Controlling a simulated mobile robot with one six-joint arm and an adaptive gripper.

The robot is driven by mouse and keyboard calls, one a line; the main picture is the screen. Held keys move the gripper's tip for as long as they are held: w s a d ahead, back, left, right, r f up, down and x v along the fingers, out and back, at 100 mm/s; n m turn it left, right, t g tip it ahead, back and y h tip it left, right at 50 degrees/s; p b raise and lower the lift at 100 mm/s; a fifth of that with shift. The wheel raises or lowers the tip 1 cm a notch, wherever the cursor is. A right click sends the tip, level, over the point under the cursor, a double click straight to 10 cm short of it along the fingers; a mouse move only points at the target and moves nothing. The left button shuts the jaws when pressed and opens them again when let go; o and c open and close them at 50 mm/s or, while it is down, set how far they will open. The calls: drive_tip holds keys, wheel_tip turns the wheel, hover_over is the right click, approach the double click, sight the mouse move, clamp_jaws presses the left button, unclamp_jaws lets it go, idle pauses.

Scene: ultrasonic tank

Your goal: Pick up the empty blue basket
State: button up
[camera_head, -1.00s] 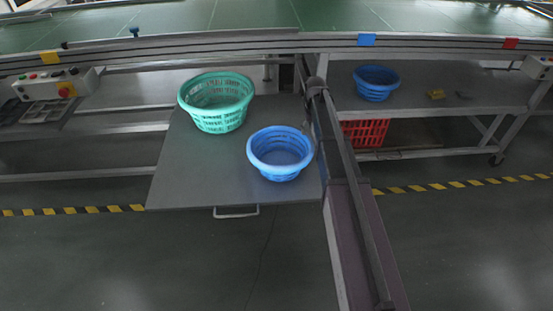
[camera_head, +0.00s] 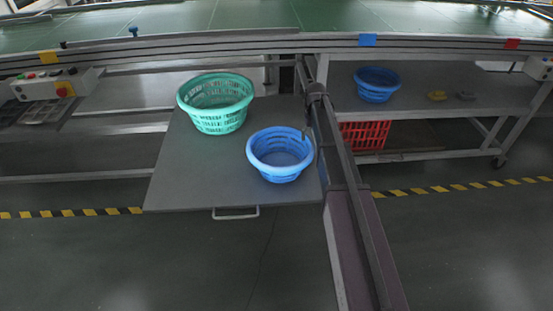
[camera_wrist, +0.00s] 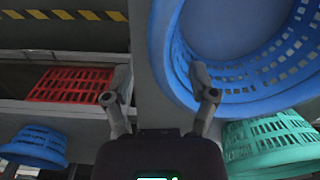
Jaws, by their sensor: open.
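A light blue basket (camera_head: 281,155), which looks empty, stands upright on a grey board beside a green basket (camera_head: 215,103). In the wrist view the near blue basket (camera_wrist: 168,72) fills the upper right, and the green basket (camera_wrist: 265,143) is at lower right. My gripper (camera_wrist: 160,82) is open and empty. Its right finger overlaps the blue basket's inner side and its left finger is outside, with the rim between them in the picture. Contact cannot be told. In the head view my arm mostly hides the gripper at the basket's right edge. A second blue basket (camera_head: 377,85) stands on the right shelf.
The grey board (camera_head: 180,185) has a front handle (camera_head: 236,213). A control box (camera_head: 60,84) is at left. A conveyor (camera_head: 270,15) runs behind.

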sight(310, 141)
drive_tip(key=shift+f+b, duration=1.25)
drive_tip(key=shift+f, duration=0.35)
clamp_jaws()
